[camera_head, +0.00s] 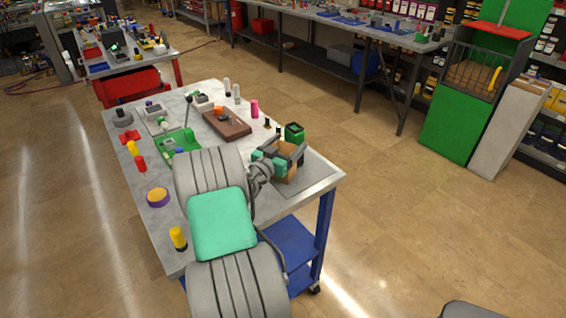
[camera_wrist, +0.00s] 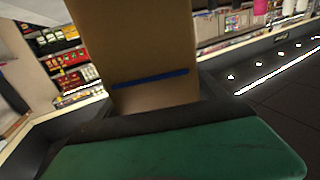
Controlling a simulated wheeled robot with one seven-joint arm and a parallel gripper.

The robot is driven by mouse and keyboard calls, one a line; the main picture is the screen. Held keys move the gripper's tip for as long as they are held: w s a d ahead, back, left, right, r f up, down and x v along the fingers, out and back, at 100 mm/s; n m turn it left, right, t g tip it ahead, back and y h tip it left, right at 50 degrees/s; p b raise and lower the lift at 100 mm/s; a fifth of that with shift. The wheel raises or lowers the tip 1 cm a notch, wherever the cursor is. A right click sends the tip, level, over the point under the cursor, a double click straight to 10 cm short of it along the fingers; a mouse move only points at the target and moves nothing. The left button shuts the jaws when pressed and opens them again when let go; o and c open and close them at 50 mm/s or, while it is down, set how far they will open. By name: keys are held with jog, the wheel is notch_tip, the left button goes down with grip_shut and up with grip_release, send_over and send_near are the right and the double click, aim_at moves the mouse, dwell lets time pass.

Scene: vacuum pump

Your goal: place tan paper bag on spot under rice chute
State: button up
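The tan paper bag (camera_head: 286,174) is at the right end of the near worktable (camera_head: 240,205), over or on a darker grey patch (camera_head: 312,182). My gripper (camera_head: 283,155) is around it, one dark finger on each side, and appears shut on it. In the wrist view the bag (camera_wrist: 140,50) stands upright in front of the gripper, with a blue stripe across its lower part. Its base is hidden, so I cannot tell whether it touches the table. A green cabinet (camera_head: 458,135) with a wire-fronted bin and a yellow handle stands at the right; I cannot tell whether it is the rice chute.
A small green object (camera_head: 294,132) stands just behind the bag. A brown block (camera_head: 227,124), a pink cylinder (camera_head: 255,108) and a green fixture (camera_head: 178,142) are on the same table. A pale panel (camera_head: 503,130) stands beside the green cabinet. The floor (camera_head: 410,210) between table and cabinet is clear.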

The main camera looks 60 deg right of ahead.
grip_shut()
dwell(0.7)
